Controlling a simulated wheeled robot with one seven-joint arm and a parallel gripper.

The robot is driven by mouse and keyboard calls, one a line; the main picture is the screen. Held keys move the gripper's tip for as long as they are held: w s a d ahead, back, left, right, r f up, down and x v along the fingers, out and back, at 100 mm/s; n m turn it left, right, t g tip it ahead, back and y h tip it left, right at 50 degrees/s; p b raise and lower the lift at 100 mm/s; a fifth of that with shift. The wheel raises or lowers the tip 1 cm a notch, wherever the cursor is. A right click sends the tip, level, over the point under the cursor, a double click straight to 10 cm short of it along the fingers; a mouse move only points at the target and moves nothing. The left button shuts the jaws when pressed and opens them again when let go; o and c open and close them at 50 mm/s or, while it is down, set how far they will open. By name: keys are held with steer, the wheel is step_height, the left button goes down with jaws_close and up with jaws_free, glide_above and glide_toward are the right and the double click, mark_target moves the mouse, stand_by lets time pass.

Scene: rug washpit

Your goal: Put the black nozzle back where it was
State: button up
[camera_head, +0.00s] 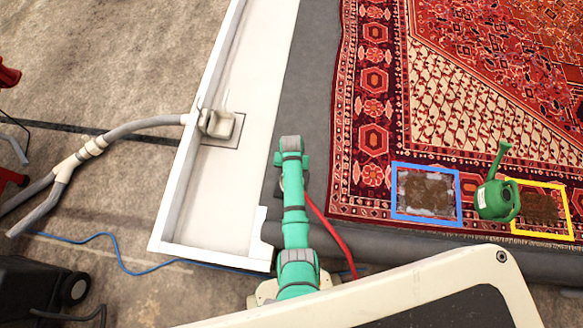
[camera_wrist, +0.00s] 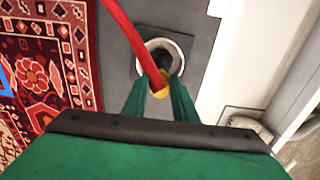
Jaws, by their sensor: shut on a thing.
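My gripper (camera_wrist: 161,90) points down in the wrist view, its two green fingers closed around a yellow piece (camera_wrist: 161,87) at the end of a red hose (camera_wrist: 133,38). A pale ring-shaped holder (camera_wrist: 184,45) on a grey square plate stands just beyond the fingertips. A dark shape, which may be the black nozzle, shows inside the ring; I cannot tell whether it sits in the ring or above it. In the head view my arm covers the fingertips, nozzle and holder; the red hose (camera_head: 333,229) trails to the lower right.
A patterned red rug (camera_head: 470,90) lies to the right on dark grey flooring. A blue frame (camera_head: 426,218), a green watering can (camera_head: 495,197) and a yellow frame (camera_head: 571,211) are on it. A white trough (camera_head: 240,60) with a drain fitting (camera_head: 221,125) runs along the left.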

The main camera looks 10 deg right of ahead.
steer(key=o, duration=1)
steer(key=shift+o, duration=0.2)
step_height(320, 180, up, 12)
steer(key=s+a+f+n+t, duration=0.1)
steer(key=s+a+f+t, duration=0.3)
steer(key=s+a, duration=0.2)
steer(key=s+a+r+n+t, duration=0.1)
steer(key=s+a+r+t, duration=0.25)
steer(key=s, duration=0.55)
steer(key=s+r+n+t, duration=0.1)
steer(key=s+r, duration=0.3)
steer(key=r, duration=0.5)
steer(key=s+r+t, duration=0.4)
steer(key=s+r, duration=0.1)
steer(key=r, duration=0.4)
steer(key=s+a+r+n+t, duration=0.1)
steer(key=s+r+t, duration=0.2)
steer(key=r, duration=0.6)
steer(key=shift+s+n, duration=0.3)
steer(key=shift+s, duration=0.55)
